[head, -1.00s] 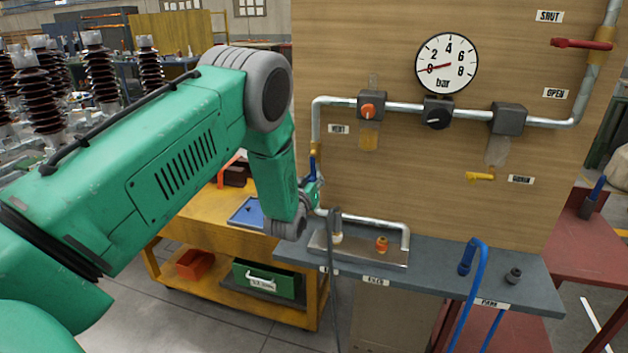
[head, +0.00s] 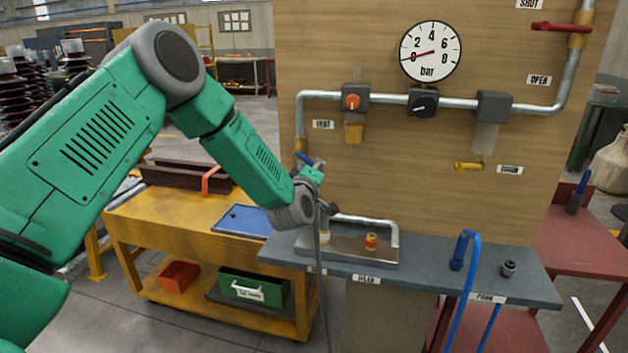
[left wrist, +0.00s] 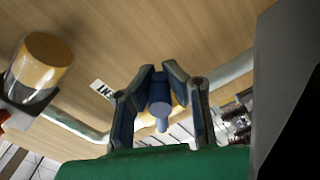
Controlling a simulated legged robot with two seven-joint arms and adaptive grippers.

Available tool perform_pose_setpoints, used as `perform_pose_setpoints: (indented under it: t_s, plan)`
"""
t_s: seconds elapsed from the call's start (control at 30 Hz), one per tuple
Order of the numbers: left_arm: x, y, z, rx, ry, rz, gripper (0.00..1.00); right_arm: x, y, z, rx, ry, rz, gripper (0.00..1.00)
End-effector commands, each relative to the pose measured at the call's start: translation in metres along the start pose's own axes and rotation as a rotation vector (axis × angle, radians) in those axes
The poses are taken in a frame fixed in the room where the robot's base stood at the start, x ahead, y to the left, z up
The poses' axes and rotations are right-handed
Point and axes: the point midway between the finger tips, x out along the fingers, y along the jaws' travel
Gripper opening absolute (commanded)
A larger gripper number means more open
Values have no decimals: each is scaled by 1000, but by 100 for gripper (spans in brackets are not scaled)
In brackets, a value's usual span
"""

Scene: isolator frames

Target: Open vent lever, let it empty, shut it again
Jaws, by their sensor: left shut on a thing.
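The blue vent lever (head: 304,158) sits at the lower end of the left pipe (head: 299,125), below the VENT label (head: 322,124). It slants down to the right. My left gripper (head: 316,172) is at its outer end. In the left wrist view my left gripper (left wrist: 158,78) has its two fingers closed on the blue lever (left wrist: 160,98). The round gauge (head: 430,51) marked in bar has its red needle at about 0. My right gripper is not in view.
The red lever (head: 562,27) is at the upper right, and a yellow lever (head: 468,166) hangs below the right unit. A grey shelf (head: 420,282) with a metal tray (head: 350,255) and a blue hose (head: 474,270) juts out below. A yellow cart (head: 150,226) stands left.

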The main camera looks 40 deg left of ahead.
Motion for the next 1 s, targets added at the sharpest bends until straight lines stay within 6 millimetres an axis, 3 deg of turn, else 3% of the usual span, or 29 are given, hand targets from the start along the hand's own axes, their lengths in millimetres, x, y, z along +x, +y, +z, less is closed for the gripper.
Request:
perform_pose_setpoints:
  t_s: [0.03,0.5,1.0]
  plan:
    - [-1,-6,1,-49,2,-12,0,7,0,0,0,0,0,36]
    - [-2,19,1,-460,0,-16,0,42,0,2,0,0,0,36]
    - [-2,31,-2,-663,-2,-21,0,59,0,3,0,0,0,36]
